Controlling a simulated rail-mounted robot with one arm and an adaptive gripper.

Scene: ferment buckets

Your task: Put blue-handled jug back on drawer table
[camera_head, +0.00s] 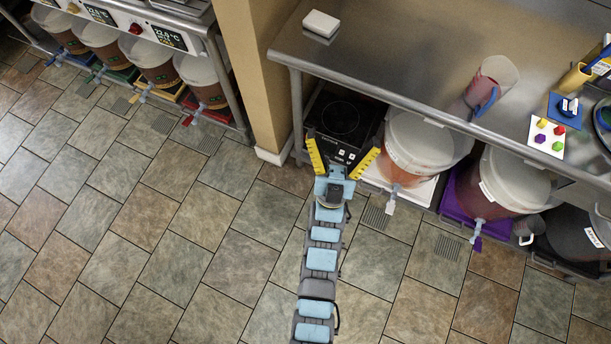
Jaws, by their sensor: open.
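The jug with the blue handle (494,80) stands on the steel table (400,50) at the upper right, near its front edge. I cannot tell whether this steel table has drawers; none show. My gripper (343,147) has its yellow fingers spread wide, with nothing between them. It is left of the jug and well apart from it, in front of a black hot plate (341,114) under the tabletop.
White-lidded buckets with taps, such as one bucket (415,142), stand on the shelf below the tabletop. A white card with coloured pieces (546,137) lies right of the jug. A white box (320,24) sits at the table's left. A beige pillar (262,70) stands left. The tiled floor is clear.

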